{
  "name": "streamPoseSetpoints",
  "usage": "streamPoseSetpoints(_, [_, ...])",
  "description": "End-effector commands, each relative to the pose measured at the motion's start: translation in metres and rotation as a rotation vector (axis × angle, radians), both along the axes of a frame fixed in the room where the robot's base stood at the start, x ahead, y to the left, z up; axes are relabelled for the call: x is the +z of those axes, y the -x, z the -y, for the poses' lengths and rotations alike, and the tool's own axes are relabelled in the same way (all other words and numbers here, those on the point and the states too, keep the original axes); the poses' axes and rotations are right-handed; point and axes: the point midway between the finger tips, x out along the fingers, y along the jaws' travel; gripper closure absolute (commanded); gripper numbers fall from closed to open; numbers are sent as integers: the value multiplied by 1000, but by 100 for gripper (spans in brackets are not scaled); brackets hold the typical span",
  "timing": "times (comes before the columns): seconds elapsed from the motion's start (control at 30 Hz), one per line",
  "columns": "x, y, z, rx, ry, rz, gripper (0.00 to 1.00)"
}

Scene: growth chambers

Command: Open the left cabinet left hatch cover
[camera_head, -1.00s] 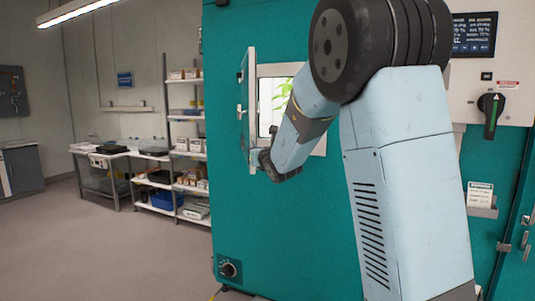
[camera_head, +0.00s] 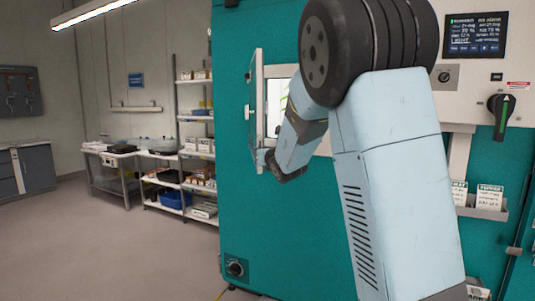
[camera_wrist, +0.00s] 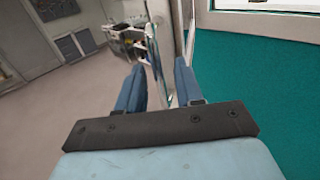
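The hatch cover (camera_head: 258,100) stands swung out from the teal cabinet (camera_head: 235,210), hinged beside the small window opening (camera_head: 274,105). It shows nearly edge-on, with a small handle on its left side. My gripper (camera_head: 266,160) is at the cover's lower part, partly hidden by my forearm. In the wrist view, my two blue fingers (camera_wrist: 158,88) are spread, with the cover's edge (camera_wrist: 160,62) running between them. Gaps seem to show beside the edge; firm contact cannot be told.
Shelves (camera_head: 195,150) with boxes and a metal bench (camera_head: 120,160) stand at the back left. Open floor (camera_head: 120,250) lies left of the cabinet. A display (camera_head: 477,35), a black rotary switch (camera_head: 501,110) and a label holder (camera_head: 482,205) are on the right.

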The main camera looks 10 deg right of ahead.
Motion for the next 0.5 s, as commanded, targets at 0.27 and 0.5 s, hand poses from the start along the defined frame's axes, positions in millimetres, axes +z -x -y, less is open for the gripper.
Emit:
streamPoseSetpoints(0.27, [1,9,0,2,0,2,64])
streamPoseSetpoints(0.5, [0,28,3,3,-1,0,64])
